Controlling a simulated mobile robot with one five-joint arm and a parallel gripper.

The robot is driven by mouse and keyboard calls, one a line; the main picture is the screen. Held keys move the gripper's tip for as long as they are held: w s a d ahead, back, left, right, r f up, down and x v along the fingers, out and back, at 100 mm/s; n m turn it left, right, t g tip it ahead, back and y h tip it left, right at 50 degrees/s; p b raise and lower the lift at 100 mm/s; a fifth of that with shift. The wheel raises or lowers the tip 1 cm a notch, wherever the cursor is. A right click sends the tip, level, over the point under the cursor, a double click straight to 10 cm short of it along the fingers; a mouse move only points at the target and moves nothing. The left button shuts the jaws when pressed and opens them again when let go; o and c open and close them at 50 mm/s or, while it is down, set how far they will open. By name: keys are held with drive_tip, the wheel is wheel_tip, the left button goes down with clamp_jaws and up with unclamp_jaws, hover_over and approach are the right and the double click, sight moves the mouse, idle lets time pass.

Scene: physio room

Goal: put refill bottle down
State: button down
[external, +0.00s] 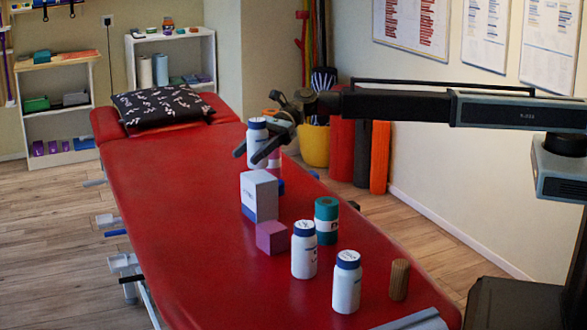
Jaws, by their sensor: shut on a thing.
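A white refill bottle with a blue cap (257,135) is upright between the fingers of my gripper (252,155), over the far half of the red treatment table (180,200). My gripper is shut on it, with one dark finger at its left and the other across its lower right. The bottle's base shows just above the top of a white and blue box; I cannot tell how high it is above the table. Two similar white bottles with blue caps, one (304,255) and another (346,287), stand upright on the near part of the table.
A white and blue box (259,195), a purple block (272,238), a teal roll (327,222) and a brown cylinder (399,280) stand near the table's right side. A patterned pillow (160,106) lies at the far end. The table's left and middle are clear.

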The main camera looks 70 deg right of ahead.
wheel_tip(320, 180, down, 3)
drive_tip(key=shift+f+b, duration=0.1)
drive_tip(key=shift+b, duration=0.65)
drive_tip(key=shift+r, duration=0.35)
drive_tip(key=shift+f, duration=0.15)
drive_tip(key=c, duration=0.6)
unclamp_jaws()
drive_tip(key=shift+r+p, duration=0.2)
drive_tip(key=shift+p, duration=0.1)
drive_tip(key=p+v, duration=0.4)
drive_tip(key=v, duration=0.8)
